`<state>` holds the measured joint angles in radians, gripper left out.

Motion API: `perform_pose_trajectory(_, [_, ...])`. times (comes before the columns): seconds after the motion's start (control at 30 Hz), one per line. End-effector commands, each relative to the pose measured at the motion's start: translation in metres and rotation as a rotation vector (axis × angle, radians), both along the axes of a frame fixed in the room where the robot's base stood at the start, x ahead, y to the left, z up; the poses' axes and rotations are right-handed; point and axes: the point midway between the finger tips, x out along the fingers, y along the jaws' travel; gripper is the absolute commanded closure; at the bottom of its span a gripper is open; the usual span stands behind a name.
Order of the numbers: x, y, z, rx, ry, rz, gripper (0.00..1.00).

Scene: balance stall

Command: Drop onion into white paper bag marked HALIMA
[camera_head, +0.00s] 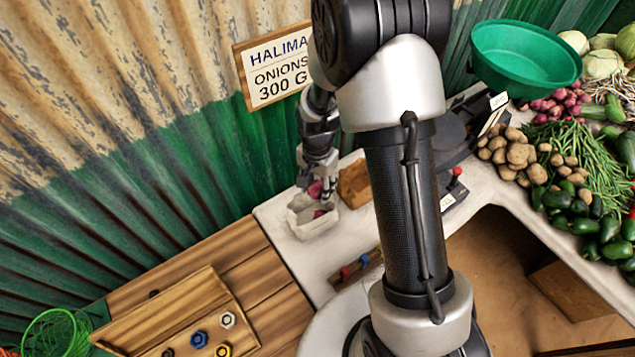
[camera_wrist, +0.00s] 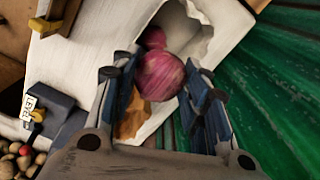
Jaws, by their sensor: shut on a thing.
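A red-purple onion (camera_wrist: 160,76) is held between the two fingers of my gripper (camera_wrist: 158,88). In the head view the onion (camera_head: 316,189) shows just above the mouth of the white paper bag (camera_head: 313,228), below my gripper (camera_head: 318,178). The open bag also shows in the wrist view (camera_wrist: 205,22), behind the onion. Another red onion (camera_wrist: 153,38) lies in the bag. No name can be read on the bag. The sign on the wall (camera_head: 272,68) reads HALIMA, ONIONS, 300 G, partly covered by my arm.
A brown paper bag (camera_head: 354,184) stands close to the right of the white bag on the pale counter (camera_head: 285,250). Potatoes (camera_head: 515,152), green vegetables and a green basin (camera_head: 525,58) are at the right. A wooden tray with coloured knobs (camera_head: 185,300) is at lower left. The corrugated wall is close behind.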

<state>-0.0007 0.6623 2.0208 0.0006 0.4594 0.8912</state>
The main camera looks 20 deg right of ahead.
Motion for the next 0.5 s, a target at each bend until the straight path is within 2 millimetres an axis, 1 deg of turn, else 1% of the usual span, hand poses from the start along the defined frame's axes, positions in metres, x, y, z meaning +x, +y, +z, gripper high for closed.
perform_pose_trajectory(0.03, [0.000, 0.000, -0.010, 0.000, 0.000, 0.000, 0.82])
perform_pose_trajectory(0.13, [0.000, 0.000, -0.018, 0.000, 0.000, 0.001, 0.82])
perform_pose_trajectory(0.23, [0.000, 0.000, -0.020, 0.001, -0.001, 0.001, 0.82])
perform_pose_trajectory(0.47, [0.000, 0.000, -0.019, 0.000, -0.001, 0.001, 0.82])
perform_pose_trajectory(0.5, [0.000, 0.000, -0.019, 0.000, -0.001, 0.001, 0.56])
